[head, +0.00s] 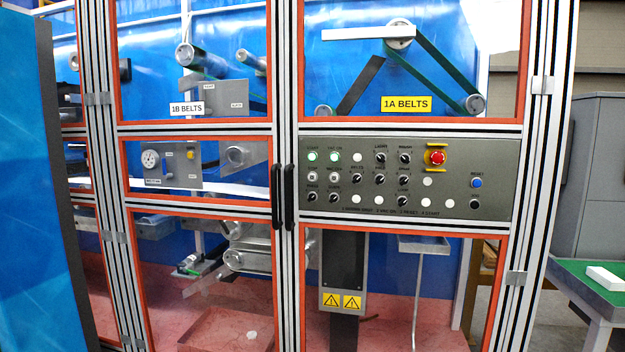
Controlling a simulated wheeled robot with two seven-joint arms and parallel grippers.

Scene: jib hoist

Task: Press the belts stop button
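A grey control panel (450,205) is set in the right side of the machine's frame, below the 1A BELTS sign. It carries several small buttons and black knobs. The small labels are too blurred to tell which button is the belts stop. Neither gripper is in view.
Black door handles (282,195) stand left of the panel. A tall blue panel (35,190) with a dark edge fills the left foreground. A green-topped table (600,295) with a white block and a grey cabinet (600,190) are at the right.

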